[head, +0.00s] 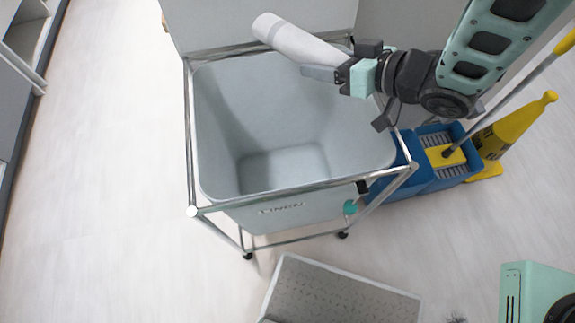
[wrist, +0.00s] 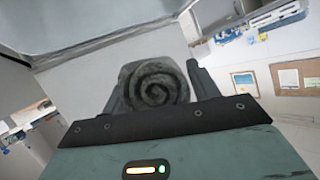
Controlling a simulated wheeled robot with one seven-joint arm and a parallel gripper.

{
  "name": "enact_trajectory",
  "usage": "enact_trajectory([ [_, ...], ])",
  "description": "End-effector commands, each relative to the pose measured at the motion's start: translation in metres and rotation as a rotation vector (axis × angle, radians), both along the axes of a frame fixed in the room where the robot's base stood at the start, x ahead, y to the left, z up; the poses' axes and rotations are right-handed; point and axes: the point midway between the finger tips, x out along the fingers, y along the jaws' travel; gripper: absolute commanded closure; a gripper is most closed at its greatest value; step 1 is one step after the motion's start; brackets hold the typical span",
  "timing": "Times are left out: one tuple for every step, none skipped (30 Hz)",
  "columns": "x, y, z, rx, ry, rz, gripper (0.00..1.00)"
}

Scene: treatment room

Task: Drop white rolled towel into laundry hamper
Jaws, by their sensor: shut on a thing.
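The white rolled towel (head: 295,40) is in my gripper (head: 330,72), which is shut on it near one end. In the head view the towel points up and left, above the far rim of the laundry hamper. Its spiral end shows between the fingers in the wrist view (wrist: 152,84). The laundry hamper (head: 225,130) is a grey open bin in a metal frame on casters, in the middle of the head view. The visible inside of the bin is empty. Its raised lid (head: 250,18) stands at the back.
A blue mop bucket (head: 432,172) with a mop and a yellow wet-floor sign (head: 508,128) stand right of the hamper. A grey perforated box top (head: 340,295) is in front. Cabinets (head: 25,60) line the far left. The floor on the left is clear.

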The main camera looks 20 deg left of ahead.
Motion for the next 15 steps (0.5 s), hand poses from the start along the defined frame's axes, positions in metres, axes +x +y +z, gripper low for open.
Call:
enact_trajectory([
  [-0.006, 0.005, -0.001, 0.003, -0.002, 0.027, 0.65],
  [-0.009, 0.008, 0.000, 0.003, -0.002, 0.040, 0.65],
  [-0.012, 0.010, 0.001, 0.002, -0.001, 0.053, 0.65],
  [-0.014, 0.011, 0.001, 0.002, -0.001, 0.060, 0.65],
  [-0.015, 0.011, 0.000, 0.001, 0.000, 0.064, 0.65],
  [-0.016, 0.012, 0.000, 0.000, 0.001, 0.069, 0.65],
  [-0.016, 0.012, -0.001, 0.000, 0.000, 0.070, 0.65],
  [-0.017, 0.012, -0.003, 0.000, 0.000, 0.070, 0.65],
  [-0.017, 0.012, -0.005, 0.000, 0.001, 0.070, 0.65],
  [-0.017, 0.012, -0.008, 0.000, 0.001, 0.070, 0.65],
  [-0.017, 0.012, -0.010, 0.001, 0.001, 0.070, 0.65],
  [-0.016, 0.012, -0.014, 0.001, 0.001, 0.070, 0.65],
  [-0.016, 0.012, -0.017, 0.001, 0.001, 0.070, 0.65],
  [-0.016, 0.012, -0.021, 0.001, 0.001, 0.068, 0.65],
  [-0.016, 0.012, -0.026, -0.001, 0.002, 0.068, 0.65],
])
